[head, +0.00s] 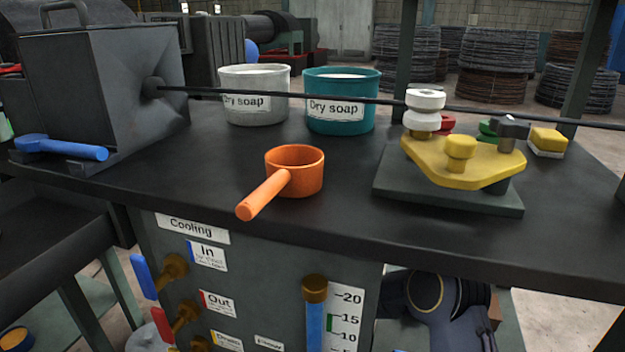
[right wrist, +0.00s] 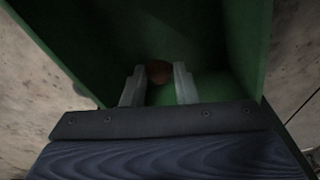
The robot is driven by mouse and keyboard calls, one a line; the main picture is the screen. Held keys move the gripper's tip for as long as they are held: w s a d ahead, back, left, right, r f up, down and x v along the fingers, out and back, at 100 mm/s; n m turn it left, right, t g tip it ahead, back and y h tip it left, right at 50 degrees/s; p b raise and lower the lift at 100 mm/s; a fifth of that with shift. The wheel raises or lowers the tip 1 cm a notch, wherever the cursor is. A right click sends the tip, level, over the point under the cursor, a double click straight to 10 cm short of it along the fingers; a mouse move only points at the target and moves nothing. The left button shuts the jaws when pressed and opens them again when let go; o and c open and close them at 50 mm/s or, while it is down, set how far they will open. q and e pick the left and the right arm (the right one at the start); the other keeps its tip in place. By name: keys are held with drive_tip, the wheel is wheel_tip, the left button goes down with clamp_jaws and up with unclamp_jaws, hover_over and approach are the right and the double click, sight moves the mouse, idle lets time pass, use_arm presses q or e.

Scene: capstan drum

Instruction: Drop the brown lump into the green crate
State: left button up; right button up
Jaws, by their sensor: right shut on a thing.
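The brown lump (right wrist: 159,72) shows dimly in the right wrist view, between the fingertips of my right gripper (right wrist: 159,82). My right gripper is shut on it. The green crate (right wrist: 90,40) fills much of that view, with its walls around the lump and fingers. The fingers point into the crate; how high the lump is above its floor I cannot tell. In the head view part of my right arm shows below the bench, but its gripper does not. My left gripper is in neither view.
The dark bench top (head: 220,190) bears an orange ladle (head: 296,170), two soap tubs, white (head: 254,93) and teal (head: 343,98), a yellow plate with rollers (head: 465,160), and a yellow sponge (head: 548,140). A wire (head: 300,95) crosses above. Blue (head: 143,276) and red valve handles sit on the front panel.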

drive_tip(key=shift+f+b, duration=0.3)
drive_tip(key=shift+f, duration=0.6)
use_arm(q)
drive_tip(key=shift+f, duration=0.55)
use_arm(e)
drive_tip(key=o, duration=1)
